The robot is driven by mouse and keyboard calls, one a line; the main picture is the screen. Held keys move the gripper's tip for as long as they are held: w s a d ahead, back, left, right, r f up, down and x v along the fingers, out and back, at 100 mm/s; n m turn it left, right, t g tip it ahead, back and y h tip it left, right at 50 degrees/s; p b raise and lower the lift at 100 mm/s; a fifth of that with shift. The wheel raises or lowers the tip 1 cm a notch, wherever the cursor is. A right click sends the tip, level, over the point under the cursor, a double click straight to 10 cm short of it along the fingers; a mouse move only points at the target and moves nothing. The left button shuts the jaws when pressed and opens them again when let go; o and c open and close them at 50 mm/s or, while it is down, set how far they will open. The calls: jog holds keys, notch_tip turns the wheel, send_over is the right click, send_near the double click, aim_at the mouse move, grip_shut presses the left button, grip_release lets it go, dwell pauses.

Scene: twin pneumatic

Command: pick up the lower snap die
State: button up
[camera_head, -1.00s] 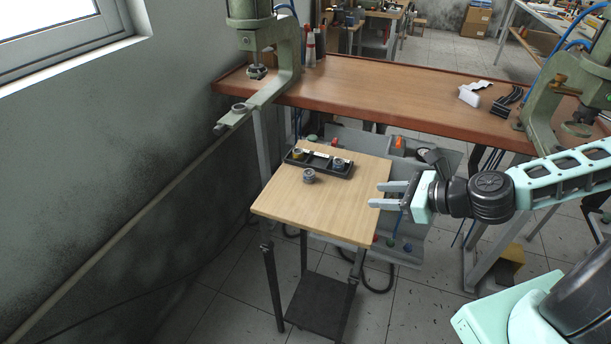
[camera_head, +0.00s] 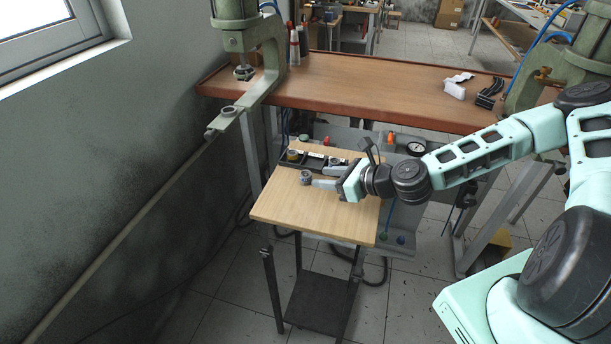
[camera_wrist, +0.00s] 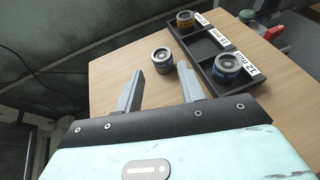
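A small round grey metal die with a dark centre stands loose on the wooden stand top, in front of the black tray; it shows in the head view (camera_head: 305,177) and the wrist view (camera_wrist: 163,60). I cannot read which die it is. My gripper (camera_head: 320,183) reaches in low from the right, open and empty. In the wrist view its fingertips (camera_wrist: 158,82) point at the loose die, which lies just beyond and between them, apart from both. The tray (camera_wrist: 196,48) holds a yellow-banded die (camera_wrist: 185,20) and a blue-banded die (camera_wrist: 228,63).
The tray has white labels (camera_wrist: 220,38) along its far side and an empty middle compartment. The wooden stand top (camera_head: 310,215) is clear in front. A brown workbench (camera_head: 350,100) stands behind, with a green press (camera_head: 262,70) at its left. A wall is at the left.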

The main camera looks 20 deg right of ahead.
aim_at(305, 174)
jog(key=shift+r+p+x, duration=0.1)
jog(key=shift+p+x, duration=0.45)
jog(key=shift+x, duration=1.2)
jog(key=shift+r+p+x, duration=0.15)
jog(key=shift+p+x, duration=0.35)
jog(key=shift+x, duration=1.25)
jog(key=shift+w, duration=0.2)
grip_shut()
